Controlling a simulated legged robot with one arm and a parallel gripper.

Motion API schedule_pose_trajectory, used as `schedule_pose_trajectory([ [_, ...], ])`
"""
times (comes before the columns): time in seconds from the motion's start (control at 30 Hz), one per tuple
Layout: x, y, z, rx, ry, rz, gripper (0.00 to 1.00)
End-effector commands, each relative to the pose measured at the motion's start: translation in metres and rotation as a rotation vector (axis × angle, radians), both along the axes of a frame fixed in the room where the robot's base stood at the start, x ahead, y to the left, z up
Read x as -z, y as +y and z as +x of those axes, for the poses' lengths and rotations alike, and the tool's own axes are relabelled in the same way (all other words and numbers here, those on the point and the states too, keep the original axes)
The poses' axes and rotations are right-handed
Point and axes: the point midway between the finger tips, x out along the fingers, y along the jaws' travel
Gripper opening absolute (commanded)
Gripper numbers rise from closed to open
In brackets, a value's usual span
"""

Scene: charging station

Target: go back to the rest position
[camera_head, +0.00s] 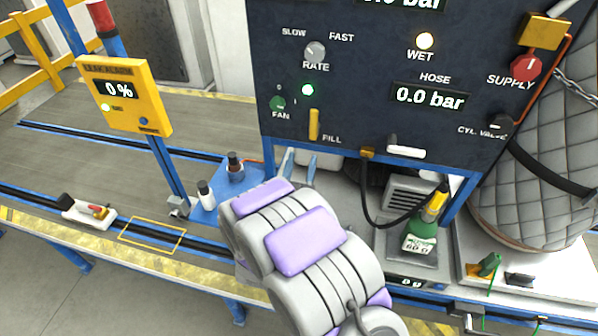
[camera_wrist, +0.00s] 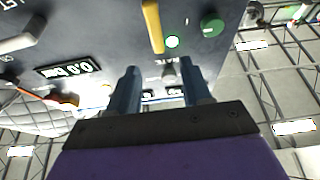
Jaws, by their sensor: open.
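My gripper (camera_head: 299,162) is in front of the lower part of the dark control panel (camera_head: 355,85), beneath the yellow fill lever (camera_head: 314,124). Its two blue fingers are apart with nothing between them. In the wrist view, my gripper (camera_wrist: 161,75) also shows open and empty, with the fill lever (camera_wrist: 152,26) and the green fan knob (camera_wrist: 212,27) beyond the fingers. My grey and purple arm reaches up from the bottom of the head view and hides part of the bench.
A green bottle (camera_head: 421,240) stands on a scale at right, with a black hose (camera_head: 366,200) beside it. A quilted grey tank (camera_head: 540,185) is at far right. A yellow alarm box (camera_head: 124,95) stands on a post at left. Two small bottles (camera_head: 206,194) stand behind my arm.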

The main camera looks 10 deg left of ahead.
Motion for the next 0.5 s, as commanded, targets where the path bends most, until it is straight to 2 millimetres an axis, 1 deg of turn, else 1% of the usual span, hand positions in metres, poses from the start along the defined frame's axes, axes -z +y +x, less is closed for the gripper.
schedule_pose_trajectory([
  [0.03, 0.005, 0.002, -0.006, -0.004, 0.001, -0.003, 0.49],
  [0.2, 0.008, 0.001, -0.016, -0.002, 0.000, -0.002, 0.49],
  [0.5, 0.008, 0.000, -0.017, -0.001, 0.000, 0.000, 0.49],
])
